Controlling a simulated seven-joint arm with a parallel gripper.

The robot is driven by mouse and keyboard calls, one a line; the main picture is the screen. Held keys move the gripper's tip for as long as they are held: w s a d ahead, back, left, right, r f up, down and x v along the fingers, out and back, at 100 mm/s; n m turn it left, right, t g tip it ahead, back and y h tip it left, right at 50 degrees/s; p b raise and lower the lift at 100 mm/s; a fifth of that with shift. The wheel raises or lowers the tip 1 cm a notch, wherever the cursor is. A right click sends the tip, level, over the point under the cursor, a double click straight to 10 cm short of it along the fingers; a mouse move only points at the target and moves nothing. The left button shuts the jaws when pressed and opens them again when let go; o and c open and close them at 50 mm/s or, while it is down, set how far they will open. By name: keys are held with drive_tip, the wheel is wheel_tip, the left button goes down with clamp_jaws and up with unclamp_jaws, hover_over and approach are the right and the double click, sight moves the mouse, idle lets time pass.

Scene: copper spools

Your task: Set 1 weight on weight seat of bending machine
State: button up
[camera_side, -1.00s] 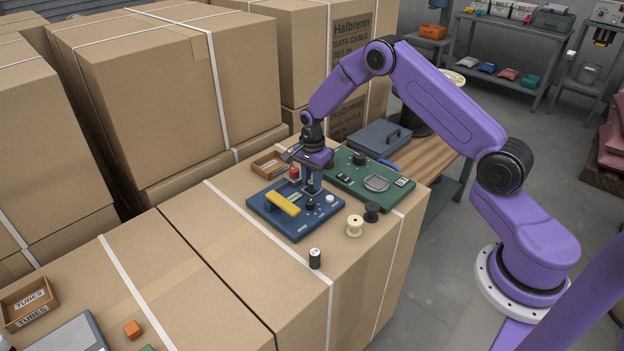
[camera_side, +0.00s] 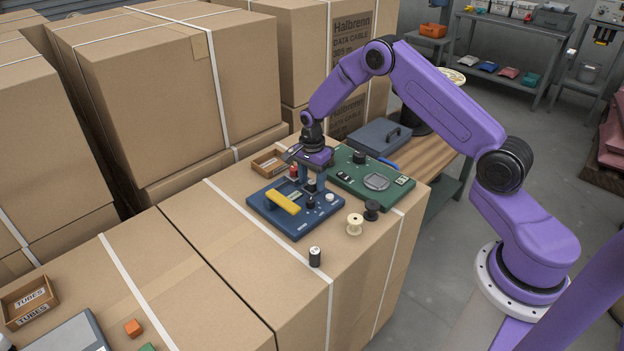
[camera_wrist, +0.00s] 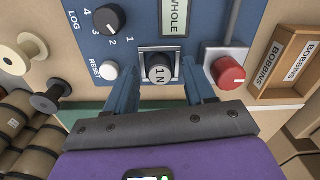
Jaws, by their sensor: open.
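The bending machine is a blue panel (camera_side: 283,222) with a yellow bar (camera_side: 284,203), lying on a carton. My gripper (camera_wrist: 159,68) is open, with one finger on each side of the weight and gaps showing. In the side view my gripper (camera_side: 312,180) is low over the panel's far right part. Another black cylinder with a pale top (camera_side: 315,258) stands on the carton, in front of the panel.
A red knob (camera_wrist: 228,73) and a BOBBINS box (camera_wrist: 283,62) lie right of the seat in the wrist view; a white RESET knob (camera_wrist: 109,70) lies left. A green board (camera_side: 370,183) and two spools, cream (camera_side: 354,225) and black (camera_side: 372,211), are close by.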

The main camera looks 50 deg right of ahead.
sight(312, 182)
wheel_tip(312, 182, up, 12)
drive_tip(key=shift+r, duration=0.25)
drive_tip(key=s+a+r+n, duration=0.4)
drive_tip(key=s+a+n, duration=0.3)
drive_tip(key=s, duration=0.1)
drive_tip(key=s+a+r+n, duration=0.4)
drive_tip(key=s+a+n, duration=0.25)
drive_tip(key=s, duration=0.25)
drive_tip(key=s+d+r+n, duration=0.1)
drive_tip(key=s+n, duration=0.6)
drive_tip(key=s, duration=0.4)
drive_tip(key=s+d+n, duration=0.1)
drive_tip(key=s+n, duration=0.7)
drive_tip(key=s, duration=0.4)
drive_tip(key=shift+d+r, duration=0.25)
drive_tip(key=shift+r, duration=0.15)
drive_tip(key=shift+o, duration=0.3)
drive_tip(key=shift+w, duration=0.1)
